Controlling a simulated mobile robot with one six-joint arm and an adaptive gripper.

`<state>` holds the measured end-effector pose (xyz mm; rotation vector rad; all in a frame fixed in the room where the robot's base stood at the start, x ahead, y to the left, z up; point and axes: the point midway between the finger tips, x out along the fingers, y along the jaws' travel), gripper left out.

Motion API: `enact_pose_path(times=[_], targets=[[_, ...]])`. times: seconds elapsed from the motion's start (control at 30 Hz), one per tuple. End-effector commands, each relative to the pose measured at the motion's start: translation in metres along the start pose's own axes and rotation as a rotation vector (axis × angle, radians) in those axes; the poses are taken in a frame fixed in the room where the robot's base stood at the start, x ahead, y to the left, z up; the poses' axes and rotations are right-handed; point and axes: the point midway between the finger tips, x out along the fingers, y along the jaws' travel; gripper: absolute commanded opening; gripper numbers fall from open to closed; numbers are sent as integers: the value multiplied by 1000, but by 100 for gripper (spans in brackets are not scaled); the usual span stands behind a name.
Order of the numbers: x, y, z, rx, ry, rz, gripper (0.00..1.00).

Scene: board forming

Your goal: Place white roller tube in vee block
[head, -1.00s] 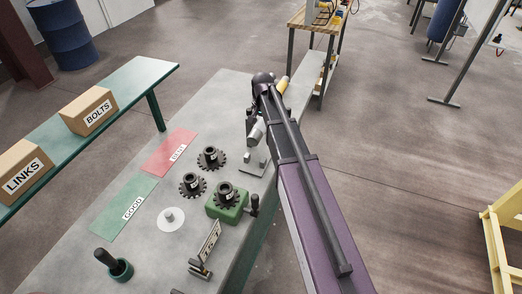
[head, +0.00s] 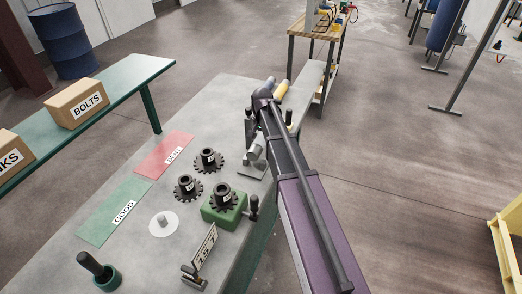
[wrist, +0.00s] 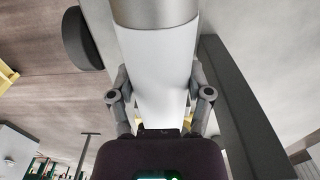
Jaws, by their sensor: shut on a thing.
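The white roller tube (wrist: 155,55) fills the upper middle of the wrist view, with a bare metal band at its top end. My gripper (wrist: 160,98) is shut on it, one finger at each side. My arm hides part of this area, so I cannot tell whether tube and block touch.
Black gears (head: 208,160) and a green fixture (head: 222,212) stand left of the grey piece. A tag stand (head: 202,255) is nearer the front. Red (head: 166,155) and green (head: 115,211) mats lie left.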

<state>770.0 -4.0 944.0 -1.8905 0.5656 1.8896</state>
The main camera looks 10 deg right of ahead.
Motion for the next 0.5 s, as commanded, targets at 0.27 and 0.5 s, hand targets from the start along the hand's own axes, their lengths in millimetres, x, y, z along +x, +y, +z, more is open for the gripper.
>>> enact_pose_path(times=[0.27, 0.5], targets=[[0, 0, 0, 0, 0, 0, 4], [8, 0, 0, -1, 0, 0, 4]])
